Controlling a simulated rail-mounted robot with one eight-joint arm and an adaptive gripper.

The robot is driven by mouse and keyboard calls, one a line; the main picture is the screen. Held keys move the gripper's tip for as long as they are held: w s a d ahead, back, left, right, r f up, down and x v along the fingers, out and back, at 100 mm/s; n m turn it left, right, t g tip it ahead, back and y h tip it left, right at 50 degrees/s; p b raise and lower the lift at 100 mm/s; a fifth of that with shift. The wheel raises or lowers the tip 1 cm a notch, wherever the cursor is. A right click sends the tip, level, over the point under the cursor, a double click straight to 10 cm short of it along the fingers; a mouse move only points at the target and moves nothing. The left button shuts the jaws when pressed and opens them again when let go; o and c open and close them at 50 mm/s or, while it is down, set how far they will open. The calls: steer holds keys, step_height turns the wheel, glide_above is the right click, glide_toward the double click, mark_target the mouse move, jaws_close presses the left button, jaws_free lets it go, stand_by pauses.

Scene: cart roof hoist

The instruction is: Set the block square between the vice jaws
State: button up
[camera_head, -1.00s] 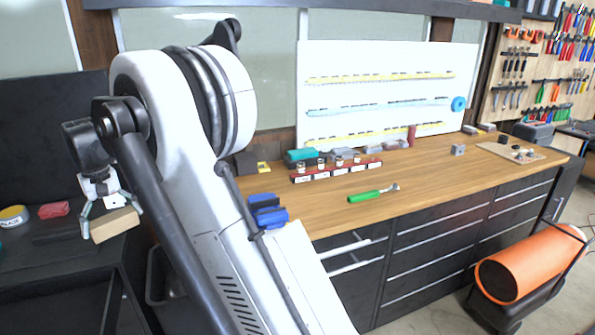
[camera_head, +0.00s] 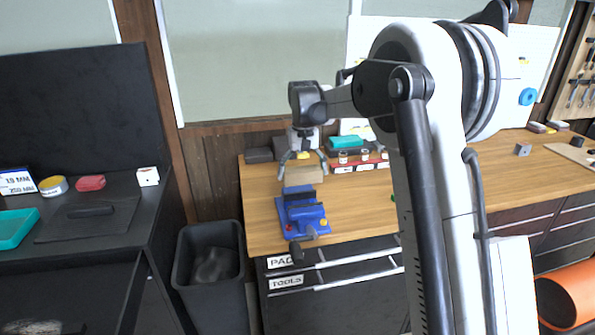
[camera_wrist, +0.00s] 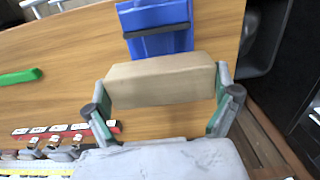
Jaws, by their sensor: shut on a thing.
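The block (camera_wrist: 160,82) is a tan wooden bar, and my gripper (camera_wrist: 163,90) is shut on its two ends. In the head view my gripper (camera_head: 303,172) holds the block (camera_head: 305,179) just behind the blue vice. The vice (camera_head: 303,213) sits at the left end of the wooden bench, with its handle toward the front edge. In the wrist view the vice (camera_wrist: 157,30) lies just beyond the block, and part of it is out of frame. The block is apart from the vice jaws. Its exact height above the bench is hard to tell.
A rack of small jars (camera_head: 357,161) and a teal item (camera_head: 345,142) stand behind the vice. A green-handled tool (camera_wrist: 20,77) lies on the bench. A black bin (camera_head: 210,262) stands on the floor left of the bench. Bare bench (camera_head: 262,190) surrounds the vice.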

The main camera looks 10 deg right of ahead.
steer(key=shift+f+b, duration=1.65)
steer(key=shift+f, duration=1.25)
steer(key=o, duration=0.9)
steer(key=shift+c, duration=0.2)
steer(key=shift+r, duration=0.1)
